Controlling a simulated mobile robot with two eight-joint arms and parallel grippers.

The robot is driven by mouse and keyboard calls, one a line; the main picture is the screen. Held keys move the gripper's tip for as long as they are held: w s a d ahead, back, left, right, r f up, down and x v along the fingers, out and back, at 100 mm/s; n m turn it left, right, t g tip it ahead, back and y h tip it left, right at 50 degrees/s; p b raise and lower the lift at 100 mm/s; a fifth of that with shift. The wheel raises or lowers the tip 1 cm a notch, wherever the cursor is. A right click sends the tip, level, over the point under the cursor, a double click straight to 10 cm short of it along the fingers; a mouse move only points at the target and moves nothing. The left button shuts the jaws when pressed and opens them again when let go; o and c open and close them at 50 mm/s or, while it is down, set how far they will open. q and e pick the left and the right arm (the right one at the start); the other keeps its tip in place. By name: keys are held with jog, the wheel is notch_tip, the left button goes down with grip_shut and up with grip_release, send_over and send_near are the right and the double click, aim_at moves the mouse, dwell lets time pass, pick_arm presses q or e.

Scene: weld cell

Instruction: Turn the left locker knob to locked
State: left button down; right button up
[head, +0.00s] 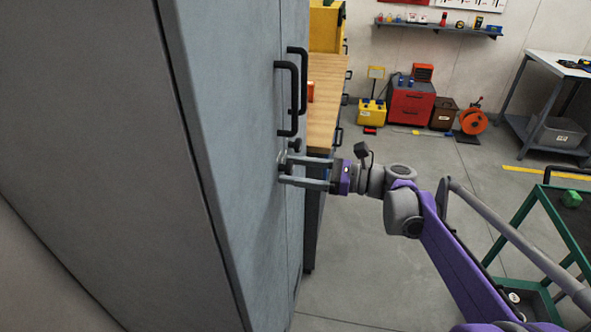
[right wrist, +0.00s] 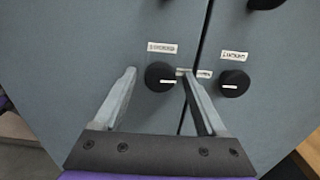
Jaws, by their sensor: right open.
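The grey-blue locker (head: 235,130) fills the left of the head view. Its left knob (right wrist: 160,76) is round and black, with a white mark lying nearly level towards the right. My right gripper (head: 283,170) is open, its two fingers at the door face on either side of the left knob; it also shows in the right wrist view (right wrist: 159,73). I cannot tell whether the fingers touch the knob. A printed label (right wrist: 162,48) sits above the knob, and another label to its right is partly hidden by a finger. My left gripper is not in view.
A second black knob (right wrist: 234,83) sits on the right door, across the door gap. Black bar handles (head: 287,100) stand out above the gripper. A wooden-topped bench (head: 325,95) is beyond the locker. A green-framed cart (head: 530,222) stands at right; open floor lies between.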

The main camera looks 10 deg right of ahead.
grip_shut()
jog(key=shift+n, duration=0.4)
jog(key=n+p, duration=0.1)
jog(key=n, duration=0.2)
jog(key=shift+r+n, duration=0.1)
jog(key=shift+n, duration=0.2)
jog(key=n+p, duration=0.1)
jog(key=n, duration=0.3)
jog(key=shift+n+p, duration=0.3)
jog(key=shift+p, duration=0.1)
jog(key=n+p, duration=0.1)
jog(key=n, duration=0.3)
jog(key=shift+w+n+p, duration=0.1)
jog(key=shift+n+p, duration=0.55)
jog(key=shift+n, duration=1.85)
